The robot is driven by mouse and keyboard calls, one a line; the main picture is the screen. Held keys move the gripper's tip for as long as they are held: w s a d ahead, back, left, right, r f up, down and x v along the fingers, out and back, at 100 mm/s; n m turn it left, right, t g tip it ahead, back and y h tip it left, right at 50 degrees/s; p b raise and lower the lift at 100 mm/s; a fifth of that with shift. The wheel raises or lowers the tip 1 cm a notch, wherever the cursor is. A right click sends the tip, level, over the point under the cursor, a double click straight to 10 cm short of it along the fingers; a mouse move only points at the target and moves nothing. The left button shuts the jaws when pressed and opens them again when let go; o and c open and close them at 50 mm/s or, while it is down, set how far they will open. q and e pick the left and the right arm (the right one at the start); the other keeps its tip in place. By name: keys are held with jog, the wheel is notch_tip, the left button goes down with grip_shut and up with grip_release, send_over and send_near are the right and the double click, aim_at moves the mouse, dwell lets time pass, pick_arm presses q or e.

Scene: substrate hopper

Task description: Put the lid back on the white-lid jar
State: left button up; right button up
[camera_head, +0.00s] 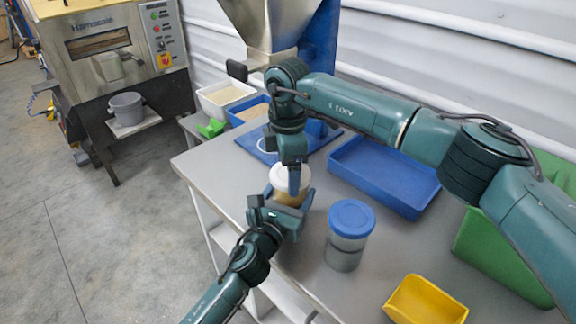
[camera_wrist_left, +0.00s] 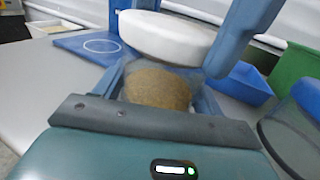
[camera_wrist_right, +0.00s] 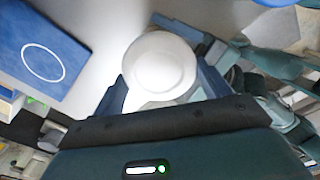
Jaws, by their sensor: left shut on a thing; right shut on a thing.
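The clear jar (camera_head: 286,197) with tan contents stands near the table's left edge; it also shows in the left wrist view (camera_wrist_left: 157,88). My left gripper (camera_head: 282,205) is shut on the jar's body, one finger on each side. The white lid (camera_head: 281,175) is over the jar's mouth, held by my right gripper (camera_head: 292,180), which comes down from above. In the left wrist view the lid (camera_wrist_left: 165,38) looks tilted against the jar. I cannot tell whether it is seated on the rim. The right wrist view shows the lid's top (camera_wrist_right: 160,68) between the fingers.
A blue-lidded jar (camera_head: 350,220) stands close by on the right. A yellow scoop (camera_head: 427,302) lies at the front, a green bin (camera_head: 495,255) at the right. A blue tray (camera_head: 385,178) and the hopper's blue base (camera_head: 262,150) are behind. Bare table (camera_head: 215,165) lies to the left.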

jog(key=shift+f, duration=0.2)
pick_arm(q)
jog(key=c, duration=0.5)
pick_arm(e)
jog(key=m, duration=0.5)
jog(key=shift+w, duration=0.1)
jog(key=m, duration=0.2)
jog(key=shift+a+m, duration=0.3)
jog(key=shift+a, duration=0.1)
jog(key=shift+d+m, duration=0.1)
jog(key=shift+m, duration=0.6)
pick_arm(q)
jog(key=shift+d, duration=0.1)
pick_arm(e)
jog(key=shift+d+m, duration=0.25)
jog(key=shift+m, duration=0.15)
jog(key=o, duration=1)
jog(key=shift+w+d, duration=0.1)
jog(key=shift+c, duration=0.2)
